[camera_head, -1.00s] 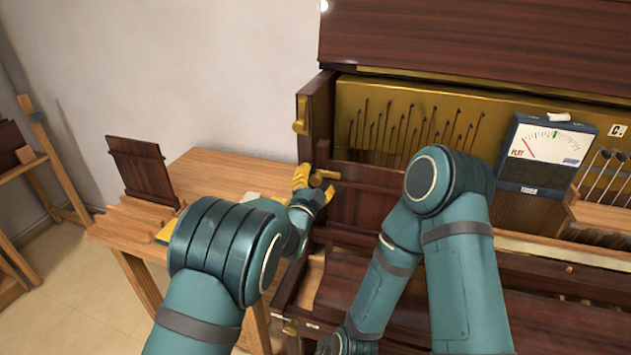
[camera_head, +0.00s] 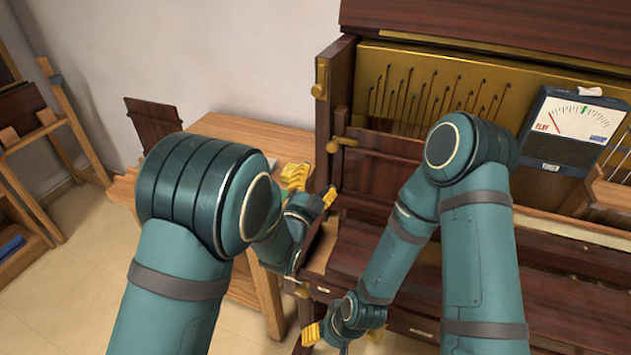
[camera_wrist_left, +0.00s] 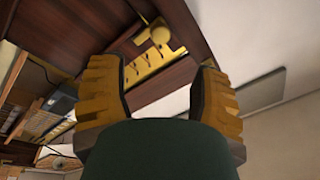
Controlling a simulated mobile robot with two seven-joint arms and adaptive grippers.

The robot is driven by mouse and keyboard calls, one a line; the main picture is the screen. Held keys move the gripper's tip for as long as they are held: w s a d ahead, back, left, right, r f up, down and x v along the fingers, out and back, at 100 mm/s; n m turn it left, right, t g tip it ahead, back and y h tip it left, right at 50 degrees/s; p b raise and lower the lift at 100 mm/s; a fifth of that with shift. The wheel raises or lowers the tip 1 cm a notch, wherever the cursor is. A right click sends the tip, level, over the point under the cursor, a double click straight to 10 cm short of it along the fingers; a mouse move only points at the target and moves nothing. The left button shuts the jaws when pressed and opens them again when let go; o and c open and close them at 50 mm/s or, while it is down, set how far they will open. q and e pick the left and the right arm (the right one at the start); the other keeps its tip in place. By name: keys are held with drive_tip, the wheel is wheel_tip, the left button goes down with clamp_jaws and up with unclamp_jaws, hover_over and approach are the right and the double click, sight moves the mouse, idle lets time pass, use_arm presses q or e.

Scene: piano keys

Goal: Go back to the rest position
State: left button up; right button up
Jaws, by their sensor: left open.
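My left gripper (camera_head: 311,187) is open, with its yellow fingers apart beside the piano's left end, a little below a brass knob (camera_head: 341,144). In the left wrist view its two fingers (camera_wrist_left: 160,100) stand wide apart with nothing between them. My right gripper (camera_head: 343,334) is low in the head view, in front of the piano (camera_head: 385,250). Its yellow fingers are spread to either side of the wrist, and I see nothing held in them. My own forearms hide part of the piano front.
A wooden table (camera_head: 245,130) with an upright dark panel (camera_head: 152,120) stands left of the piano. A tuning meter (camera_head: 572,130) leans on the piano at right. A wooden rack (camera_head: 60,110) stands at far left. Floor (camera_head: 75,265) shows clear at lower left.

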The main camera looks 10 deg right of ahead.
idle(0.4)
use_arm(q)
drive_tip(key=s+a+f+n+g+y, duration=0.3)
drive_tip(key=a+f+n+y, duration=0.15)
drive_tip(key=a+f, duration=0.5)
drive_tip(key=s+a+f+n+g+y, duration=0.35)
drive_tip(key=a+f+n, duration=0.25)
drive_tip(key=a+f, duration=0.3)
drive_tip(key=s+a+f+n+g, duration=0.2)
drive_tip(key=s+f+n+g, duration=0.1)
drive_tip(key=s, duration=0.6)
drive_tip(key=s+a+f+n+g, duration=0.3)
drive_tip(key=s+f+n+g, duration=0.1)
drive_tip(key=s, duration=0.4)
drive_tip(key=shift+s+f+g+h, duration=0.4)
drive_tip(key=shift+f+g, duration=0.25)
drive_tip(key=shift+f, duration=0.15)
